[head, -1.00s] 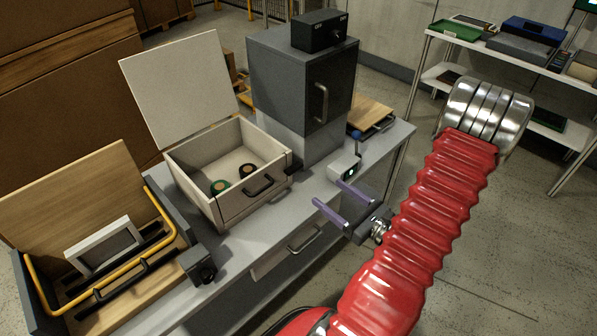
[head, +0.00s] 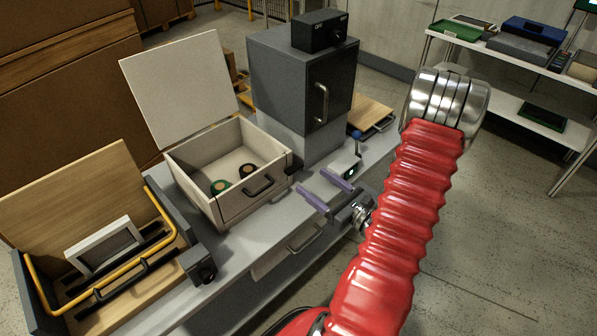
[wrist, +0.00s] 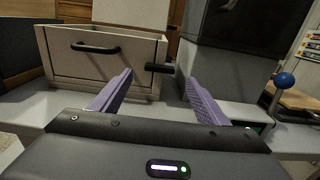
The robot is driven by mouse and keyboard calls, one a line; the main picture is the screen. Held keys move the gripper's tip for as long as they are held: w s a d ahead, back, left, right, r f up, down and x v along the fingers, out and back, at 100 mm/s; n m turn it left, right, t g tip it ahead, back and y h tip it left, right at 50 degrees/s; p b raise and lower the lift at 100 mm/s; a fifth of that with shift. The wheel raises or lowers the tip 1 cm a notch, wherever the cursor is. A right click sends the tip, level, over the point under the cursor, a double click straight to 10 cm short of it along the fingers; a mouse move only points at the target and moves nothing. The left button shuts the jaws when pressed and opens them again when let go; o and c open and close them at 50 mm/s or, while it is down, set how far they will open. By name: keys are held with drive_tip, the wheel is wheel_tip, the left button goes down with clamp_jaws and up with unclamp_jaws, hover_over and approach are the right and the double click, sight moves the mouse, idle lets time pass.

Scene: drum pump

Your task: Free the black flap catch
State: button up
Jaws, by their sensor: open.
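A short black piece (head: 293,162), which looks like the flap catch, sticks out at the right front corner of the cream box (head: 240,206). In the wrist view the black catch (wrist: 160,67) lies level, pointing right from the box's corner, between my fingertips in the picture. My gripper (head: 311,181) has purple fingers, is open and empty, and points at the catch from the front right. It also shows in the wrist view (wrist: 159,78). The fingers appear short of the catch, with no contact visible. The box's pale flap (head: 180,85) stands raised at the back.
A dark grey cabinet (head: 300,90) stands close behind and right of the catch. A blue-knobbed lever (head: 356,135) is to its right. The box holds two rolls (head: 220,187). A wooden case with a yellow handle (head: 40,285) sits at left.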

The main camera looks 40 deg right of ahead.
sight(297, 170)
drive_tip(key=shift+w+a, duration=0.15)
drive_tip(key=shift+w, duration=3.65)
drive_tip(key=shift+c, duration=0.5)
drive_tip(key=c, duration=0.9)
drive_tip(key=shift+a, duration=0.1)
drive_tip(key=shift+c, duration=0.2)
